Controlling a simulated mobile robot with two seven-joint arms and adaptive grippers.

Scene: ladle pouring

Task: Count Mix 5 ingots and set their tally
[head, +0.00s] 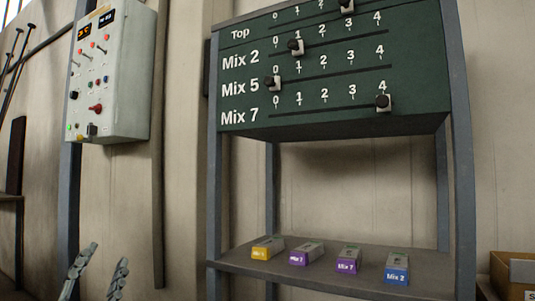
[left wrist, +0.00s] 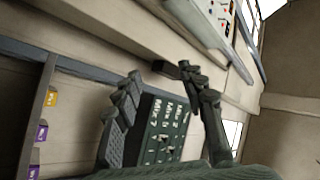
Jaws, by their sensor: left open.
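In the head view, the green tally board (head: 410,65) has rows marked Top, Mix 2, Mix 5 and Mix 7. The Mix 5 slider knob (head: 272,82) is at 0. The Mix 2 knob (head: 295,46) is at 1, and the Mix 7 knob (head: 383,102) is at 4. On the shelf below lie one yellow ingot (head: 267,249), whose small label seems to read Mix 5, two purple Mix 7 ingots (head: 306,253) and a blue Mix 2 ingot (head: 396,269). My left gripper (head: 108,253) is open and empty, left of the rack. My right gripper is out of view.
The shelf (head: 330,282) has grey posts at its sides. A grey control box (head: 112,75) hangs on the wall at upper left. A cardboard box (head: 505,272) stands at lower right. Open space lies between my left gripper and the rack.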

